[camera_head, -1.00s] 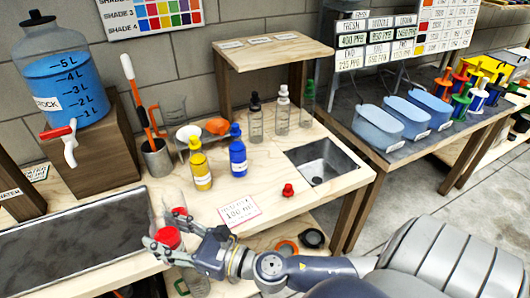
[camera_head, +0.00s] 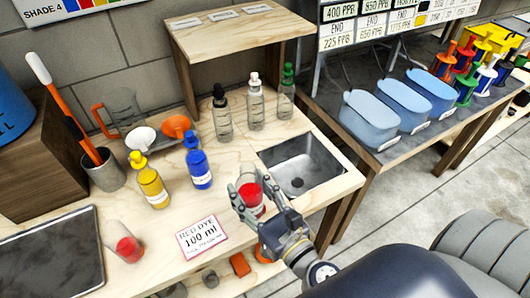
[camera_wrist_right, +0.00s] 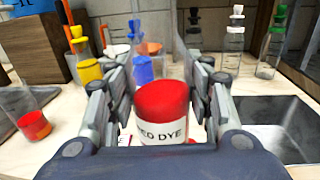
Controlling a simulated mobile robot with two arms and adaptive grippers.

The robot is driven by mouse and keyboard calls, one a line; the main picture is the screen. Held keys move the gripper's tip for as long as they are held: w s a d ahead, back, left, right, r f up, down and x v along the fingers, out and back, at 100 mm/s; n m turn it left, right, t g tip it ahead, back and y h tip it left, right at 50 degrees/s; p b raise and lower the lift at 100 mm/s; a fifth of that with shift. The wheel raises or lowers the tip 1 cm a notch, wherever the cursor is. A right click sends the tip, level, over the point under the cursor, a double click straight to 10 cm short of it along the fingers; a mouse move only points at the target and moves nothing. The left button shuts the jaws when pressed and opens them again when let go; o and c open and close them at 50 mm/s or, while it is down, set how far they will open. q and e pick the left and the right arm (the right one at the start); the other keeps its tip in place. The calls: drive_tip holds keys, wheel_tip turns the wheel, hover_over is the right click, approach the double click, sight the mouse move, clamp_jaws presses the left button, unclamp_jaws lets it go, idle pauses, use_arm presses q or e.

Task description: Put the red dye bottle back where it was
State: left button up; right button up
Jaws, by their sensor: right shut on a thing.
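The red dye bottle (camera_head: 251,199) is between the fingers of my right gripper (camera_head: 254,194), over the front of the bench to the left of the sink. In the right wrist view, the bottle (camera_wrist_right: 163,110) stands roughly upright between both fingers (camera_wrist_right: 160,90), with red above a white "RED DYE" label. I cannot tell whether it touches the bench. A yellow bottle (camera_head: 151,184) and a blue bottle (camera_head: 199,166) stand to its left. A clear beaker (camera_head: 127,246) with red liquid stands at the front left. My left gripper is not in view.
A metal sink (camera_head: 303,166) is right of the bottle. A "RED DYE 100 ml" card (camera_head: 202,236) lies at the front edge. Several dropper bottles stand behind, including a black-topped one (camera_head: 221,115). A dark tray (camera_head: 55,255) is at left.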

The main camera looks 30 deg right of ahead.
drive_tip(key=w, duration=0.1)
drive_tip(key=f, duration=0.1)
drive_tip(key=w+y, duration=0.1)
drive_tip(key=shift+w+a+f+n, duration=0.15)
drive_tip(key=shift+w+a+n, duration=0.2)
drive_tip(key=shift+n, duration=0.05)
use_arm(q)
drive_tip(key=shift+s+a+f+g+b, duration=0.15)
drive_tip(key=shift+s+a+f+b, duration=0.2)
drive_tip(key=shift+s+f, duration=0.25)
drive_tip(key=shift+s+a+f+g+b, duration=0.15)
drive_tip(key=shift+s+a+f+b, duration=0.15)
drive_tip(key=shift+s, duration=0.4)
use_arm(e)
drive_tip(key=shift+n+y, duration=0.4)
drive_tip(key=shift+y, duration=0.2)
drive_tip(key=shift+w+d+f, duration=0.65)
drive_tip(key=shift+w+f, duration=0.3)
drive_tip(key=shift+w, duration=1.75)
drive_tip(key=shift+w+d+f, duration=0.7)
drive_tip(key=shift+w+f, duration=0.25)
drive_tip(key=shift+w, duration=1.7)
drive_tip(key=shift+w+d+f, duration=0.65)
drive_tip(key=shift+w+f, duration=0.3)
drive_tip(key=shift+w, duration=1.75)
drive_tip(key=shift+f, duration=0.15)
drive_tip(key=o, duration=1.4)
drive_tip(key=shift+c, duration=0.2)
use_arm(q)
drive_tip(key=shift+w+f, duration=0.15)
